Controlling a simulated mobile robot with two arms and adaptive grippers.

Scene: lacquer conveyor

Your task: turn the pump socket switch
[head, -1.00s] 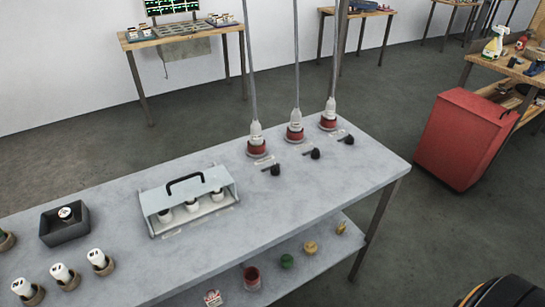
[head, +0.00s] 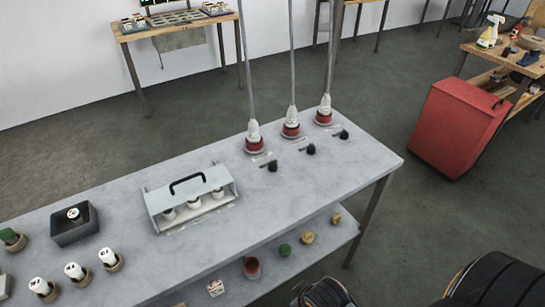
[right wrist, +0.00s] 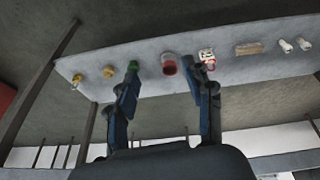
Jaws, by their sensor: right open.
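Three black switch knobs (head: 272,166), (head: 310,149) and (head: 343,134) stand on the grey table top (head: 240,232), each in front of a red-based socket (head: 254,143), (head: 291,129), (head: 324,115). A white plug with a grey vertical pole or cable sits on each socket. Small labels lie near the knobs, too small to read. My right gripper (right wrist: 162,73) is open and empty in the right wrist view, with the lower shelf and its items beyond its fingers. The knobs do not show there. My left gripper is not in view.
A clear-sided case with a black handle (head: 187,201) holds white jars. A dark tray (head: 74,236) and white-topped bottles (head: 75,272) stand at left. The lower shelf (head: 318,252) holds small coloured items. A red cabinet (head: 460,125) stands right. The table's right end is clear.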

